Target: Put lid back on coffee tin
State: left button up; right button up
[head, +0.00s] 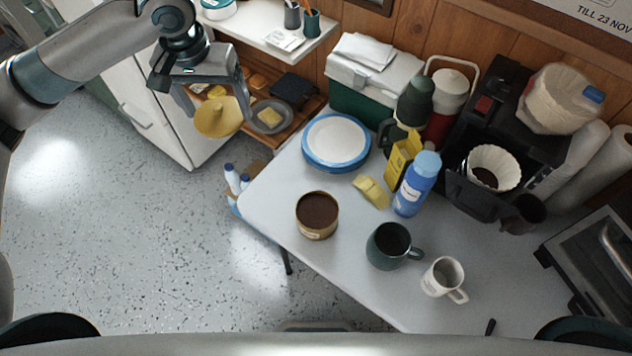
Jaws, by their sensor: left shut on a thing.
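The coffee tin (317,228) stands upright on the table near its left edge, open at the top, with dark brown coffee showing inside. My left gripper (219,109) is shut on the yellow lid (218,120), a round piece with a small raised knob. It holds the lid in the air, to the upper left of the tin and clear of the table. The lid and the tin are well apart. My right gripper is not in view.
On the table (285,190), a blue-rimmed plate stack (336,143), yellow sponge (371,192), blue bottle (417,184), dark green mug (392,247) and white mug (442,277) surround the tin. A coffee maker (470,196) stands right. The table's left edge is clear.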

pick_arm(q)
jog(key=s+d+f+m+g+p, duration=0.1)
jog(key=s+d+f+m+p, duration=0.3)
jog(key=d+m, duration=0.5)
jog(key=s+d+f+m+g+h+p, duration=0.1)
jog(key=s+d+f+m+p, duration=0.3)
jog(key=d+f+m, duration=0.5)
jog(key=shift+s+d+m+h, duration=0.3)
jog(key=shift+s+d+m, duration=0.35)
jog(key=shift+s+m, duration=0.4)
jog(key=shift+f+b, duration=2.7)
jog(key=shift+f, duration=0.45)
